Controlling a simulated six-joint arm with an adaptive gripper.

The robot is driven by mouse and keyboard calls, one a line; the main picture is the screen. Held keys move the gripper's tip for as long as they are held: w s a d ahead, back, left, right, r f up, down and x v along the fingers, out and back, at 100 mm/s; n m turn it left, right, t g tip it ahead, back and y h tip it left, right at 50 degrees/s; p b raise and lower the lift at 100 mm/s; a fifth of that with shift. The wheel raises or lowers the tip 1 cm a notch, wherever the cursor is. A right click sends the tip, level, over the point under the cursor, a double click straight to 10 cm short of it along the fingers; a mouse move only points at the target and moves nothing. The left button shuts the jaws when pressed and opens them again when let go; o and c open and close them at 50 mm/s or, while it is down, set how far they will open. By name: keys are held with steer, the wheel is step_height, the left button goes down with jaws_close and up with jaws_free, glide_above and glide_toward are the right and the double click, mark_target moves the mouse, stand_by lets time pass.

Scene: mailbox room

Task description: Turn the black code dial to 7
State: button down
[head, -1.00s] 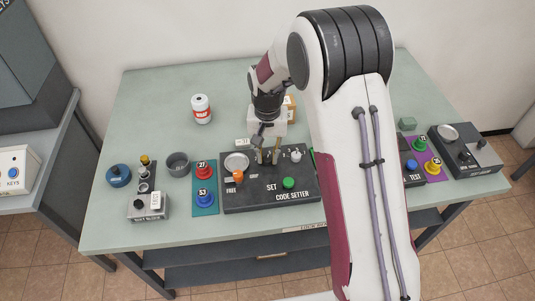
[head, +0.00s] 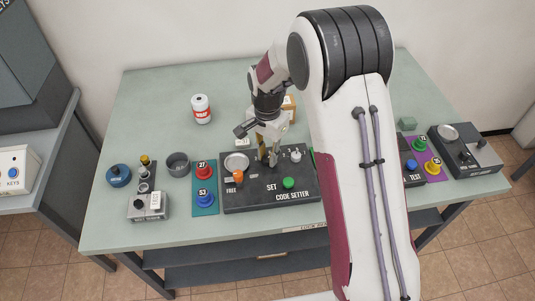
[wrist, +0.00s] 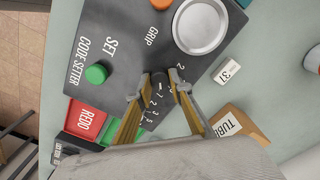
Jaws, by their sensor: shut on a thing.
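The black code dial (wrist: 159,80) sits on the dark code setter panel (head: 252,201), with small white digits around it; I cannot read for certain which digit it points to. My gripper (head: 268,161) is over the panel, between the metal dish and the white knob. In the wrist view, my gripper (wrist: 159,84) has one yellow-sided finger on each side of the dial and is shut on it. In the head view the fingers mostly hide the dial.
On the panel are a metal dish (head: 236,161) and a white knob (head: 296,155). A teal plate with red (head: 202,172) and blue (head: 205,198) buttons lies to its left. A "31" tag (wrist: 227,75) and an orange box (wrist: 235,122) lie behind. A white can (head: 201,109) stands farther back.

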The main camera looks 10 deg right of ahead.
mark_target(268, 158)
stand_by(0.3)
steer(key=c, duration=1.8)
jaws_free()
steer(key=shift+r, duration=0.1)
steer(key=shift+r, duration=3.65)
